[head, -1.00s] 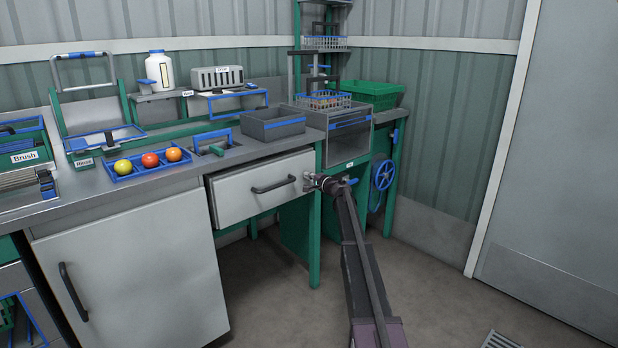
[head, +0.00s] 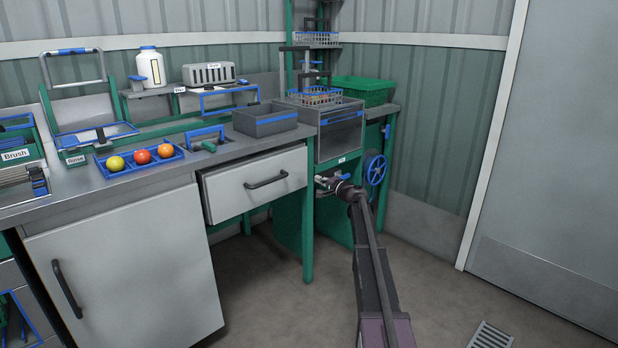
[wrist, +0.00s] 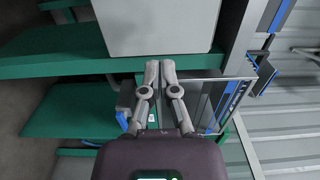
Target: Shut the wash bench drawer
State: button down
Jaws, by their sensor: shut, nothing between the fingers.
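The wash bench drawer (head: 240,196) has a pale grey front with a dark bar handle (head: 266,180). It stands a little proud of the bench, so it looks slightly open. My gripper (head: 318,181) is just right of the drawer front's right edge, at about handle height. In the wrist view the fingertips (wrist: 160,64) are together with nothing between them, close to the edge of the drawer front (wrist: 160,24). I cannot tell whether they touch it. The drawer's inside is hidden under the worktop.
A green bench leg (head: 308,235) stands under the drawer's right end. A grey open-fronted unit (head: 340,140) and a blue handwheel (head: 375,170) are close to my arm. A cabinet door (head: 125,265) is at left. The floor in front is clear.

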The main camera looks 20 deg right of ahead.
jog(key=shift+v, duration=1.5)
jog(key=s+a+f+n+g, duration=0.45)
jog(key=s+a, duration=0.55)
jog(key=a, duration=0.3)
jog(key=s+a+f+n+g, duration=0.4)
jog(key=s+a+f+g, duration=0.15)
jog(key=s+a, duration=0.55)
jog(key=s+a+f+n+g+h+p, duration=0.1)
jog(key=s+a+f+n+g+h, duration=0.1)
jog(key=s, duration=0.6)
jog(key=s+a+f+n+g+h+p, duration=0.1)
jog(key=s+a+f+g+h, duration=0.15)
jog(key=s, duration=0.65)
jog(key=s+a+f+n+g+h+p, duration=0.1)
jog(key=s+n+g+h, duration=0.1)
jog(key=s, duration=0.6)
notch_tip(320, 180, up, 37)
jog(key=p, duration=3.6)
jog(key=shift+f+p, duration=0.15)
jog(key=shift+p, duration=0.25)
